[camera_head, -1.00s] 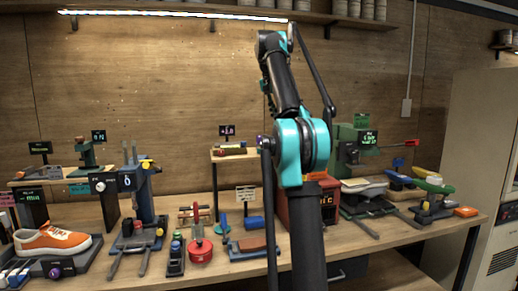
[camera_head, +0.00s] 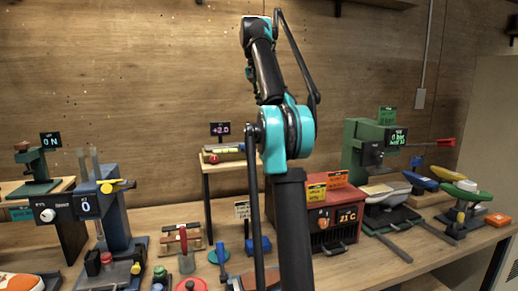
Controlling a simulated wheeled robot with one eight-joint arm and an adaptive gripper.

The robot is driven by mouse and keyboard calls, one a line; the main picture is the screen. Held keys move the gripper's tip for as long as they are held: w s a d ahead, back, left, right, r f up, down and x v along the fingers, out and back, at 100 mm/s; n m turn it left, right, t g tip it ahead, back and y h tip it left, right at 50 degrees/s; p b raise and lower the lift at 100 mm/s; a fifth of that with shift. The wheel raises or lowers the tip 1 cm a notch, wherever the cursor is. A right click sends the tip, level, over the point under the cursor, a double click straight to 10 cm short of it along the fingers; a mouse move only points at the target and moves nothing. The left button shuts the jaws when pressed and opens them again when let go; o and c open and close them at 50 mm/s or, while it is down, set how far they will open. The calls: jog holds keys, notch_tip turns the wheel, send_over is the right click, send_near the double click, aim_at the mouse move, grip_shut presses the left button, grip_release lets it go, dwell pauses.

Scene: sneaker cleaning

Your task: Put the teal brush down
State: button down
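My gripper is not visible; only my arm's links and teal joint show in the middle of the head view, and they hide part of the bench. No brush can be clearly made out. A small teal piece with a flat round part (camera_head: 219,256) is on the bench left of my arm, but I cannot tell whether it is the teal brush. A blue block (camera_head: 258,245) lies right beside it, partly behind my arm. Whether my gripper holds anything cannot be seen.
The wooden bench (camera_head: 470,247) is crowded. A blue press (camera_head: 115,210) stands left, a red heater box (camera_head: 335,220) right of my arm, a green press (camera_head: 365,150) behind it. A small raised shelf (camera_head: 229,159) stands at the back. An orange sneaker (camera_head: 20,287) is cut off lower left.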

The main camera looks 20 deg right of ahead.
jog(key=shift+w, duration=0.2)
jog(key=shift+f, duration=0.1)
jog(key=shift+f, duration=4.7)
jog(key=shift+f, duration=0.3)
jog(key=c, duration=1.4)
grip_release()
jog(key=shift+c, duration=0.2)
